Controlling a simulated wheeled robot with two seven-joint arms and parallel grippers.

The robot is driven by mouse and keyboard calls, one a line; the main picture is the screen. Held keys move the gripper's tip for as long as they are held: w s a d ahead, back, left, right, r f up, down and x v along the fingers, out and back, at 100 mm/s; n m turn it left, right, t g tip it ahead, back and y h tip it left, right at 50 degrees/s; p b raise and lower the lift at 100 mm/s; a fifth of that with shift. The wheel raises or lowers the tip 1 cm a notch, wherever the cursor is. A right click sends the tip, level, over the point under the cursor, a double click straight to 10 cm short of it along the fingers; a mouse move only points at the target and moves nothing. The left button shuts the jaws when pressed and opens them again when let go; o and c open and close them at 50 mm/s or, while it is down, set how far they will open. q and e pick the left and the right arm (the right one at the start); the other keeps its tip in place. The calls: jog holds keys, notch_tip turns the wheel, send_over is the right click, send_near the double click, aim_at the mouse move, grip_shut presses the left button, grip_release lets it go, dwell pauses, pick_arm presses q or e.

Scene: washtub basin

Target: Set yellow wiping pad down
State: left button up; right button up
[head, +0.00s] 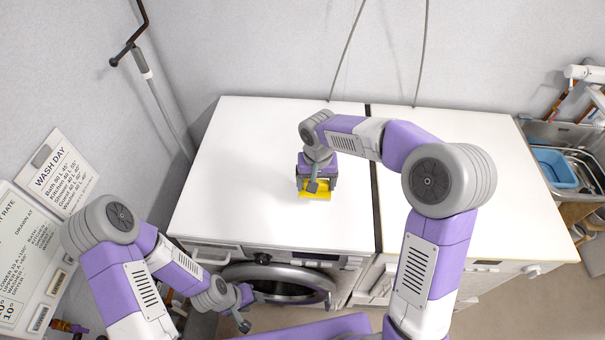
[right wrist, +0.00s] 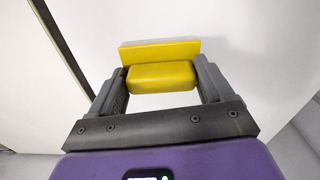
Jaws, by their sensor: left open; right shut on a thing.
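The yellow wiping pad (head: 314,195) is a flat yellow plate with a thick block-shaped grip. In the right wrist view the pad (right wrist: 160,50) has its grip between the two fingers of my right gripper (right wrist: 162,80). In the head view my right gripper (head: 316,184) is shut on it over the left white worktop (head: 240,190). The gripper hides part of the pad, and I cannot tell whether the pad touches the worktop. My left gripper (head: 246,310) is low and in front of the washing machine, open, away from the pad.
A washing machine with a round door (head: 275,283) stands under the left worktop. A dark gap (head: 374,180) separates it from the right worktop (head: 490,180). A sink (head: 565,140) with a blue tub (head: 553,168) is at the far right. The left worktop around the pad is clear.

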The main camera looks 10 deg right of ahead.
notch_tip(320, 180, down, 8)
jog(key=shift+r+b, duration=0.25)
jog(key=shift+b, duration=0.25)
jog(key=shift+f, duration=0.1)
jog(key=o, duration=1.3)
jog(key=r, duration=0.4)
jog(key=r+p, duration=0.1)
jog(key=r, duration=0.3)
jog(key=r+p, duration=0.1)
jog(key=r, duration=0.3)
jog(key=shift+s+a+r, duration=0.1)
jog(key=shift+s+r, duration=0.05)
jog(key=shift+s, duration=0.1)
